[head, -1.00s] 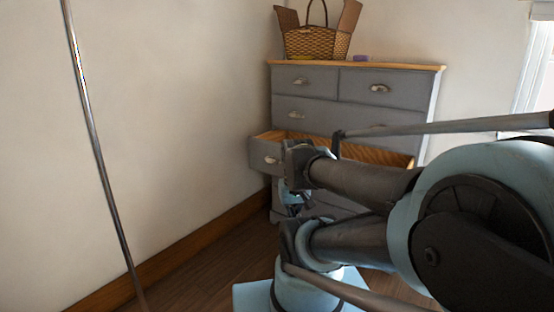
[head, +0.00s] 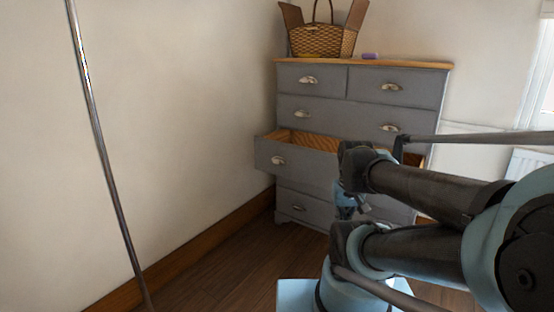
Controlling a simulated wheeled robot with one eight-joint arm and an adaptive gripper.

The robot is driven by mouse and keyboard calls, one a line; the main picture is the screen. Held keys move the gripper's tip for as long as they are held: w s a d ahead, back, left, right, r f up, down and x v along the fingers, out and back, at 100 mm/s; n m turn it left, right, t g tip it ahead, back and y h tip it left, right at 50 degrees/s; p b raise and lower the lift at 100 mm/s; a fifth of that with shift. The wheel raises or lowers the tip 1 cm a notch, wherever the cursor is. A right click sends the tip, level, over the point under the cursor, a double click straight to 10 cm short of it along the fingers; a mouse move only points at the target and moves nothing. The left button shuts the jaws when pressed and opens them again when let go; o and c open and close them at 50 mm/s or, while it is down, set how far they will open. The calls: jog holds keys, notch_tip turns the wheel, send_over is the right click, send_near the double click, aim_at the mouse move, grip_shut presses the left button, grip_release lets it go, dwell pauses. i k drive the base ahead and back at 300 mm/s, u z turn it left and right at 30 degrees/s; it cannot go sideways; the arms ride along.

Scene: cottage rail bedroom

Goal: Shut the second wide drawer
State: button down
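A grey dresser (head: 318,78) with a wooden top stands in the corner. Below its two small top drawers and a shut wide drawer (head: 340,117), the second wide drawer (head: 300,162) is pulled out, its wooden inside showing. The drawer's left cup handle (head: 278,160) is visible; my arm hides much of its right half. My gripper (head: 350,208) seems to be the small blue and dark part in front of the dresser, below the open drawer's front. My arm links partly cover it. I cannot tell whether it touches the drawer or whether its fingers are open.
The bottom wide drawer (head: 298,207) is shut. A wicker basket (head: 315,40) and a small purple object (head: 370,56) are on the dresser top. A thin metal pole (head: 100,150) stands at the left. The wooden floor (head: 225,265) left of my arm is clear. A radiator (head: 528,163) is at the right.

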aim_at(310, 159)
jog(key=i, duration=1)
